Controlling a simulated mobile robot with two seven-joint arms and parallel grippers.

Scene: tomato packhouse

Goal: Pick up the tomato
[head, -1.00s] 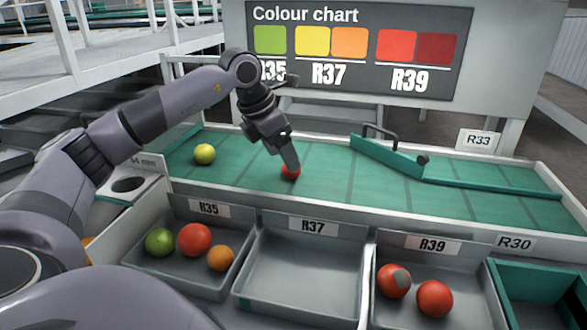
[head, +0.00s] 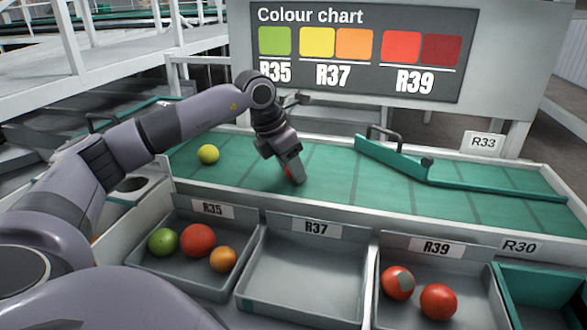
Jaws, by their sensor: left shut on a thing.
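My left gripper (head: 293,174) reaches down over the green belt (head: 335,180) and is shut on a red tomato (head: 287,172). Only a small red part of this tomato shows; the gripper hides the rest. It is at or just above the belt; I cannot tell which. A yellow tomato (head: 208,154) lies on the belt to the left, apart from the gripper. My right gripper is not in view.
The R35 tray (head: 178,275) holds a green, a red and an orange tomato. The R37 tray (head: 300,268) is empty. The R39 tray (head: 455,267) holds two red tomatoes. A green diverter bar (head: 395,158) with a handle crosses the belt on the right. A colour chart (head: 360,52) stands behind.

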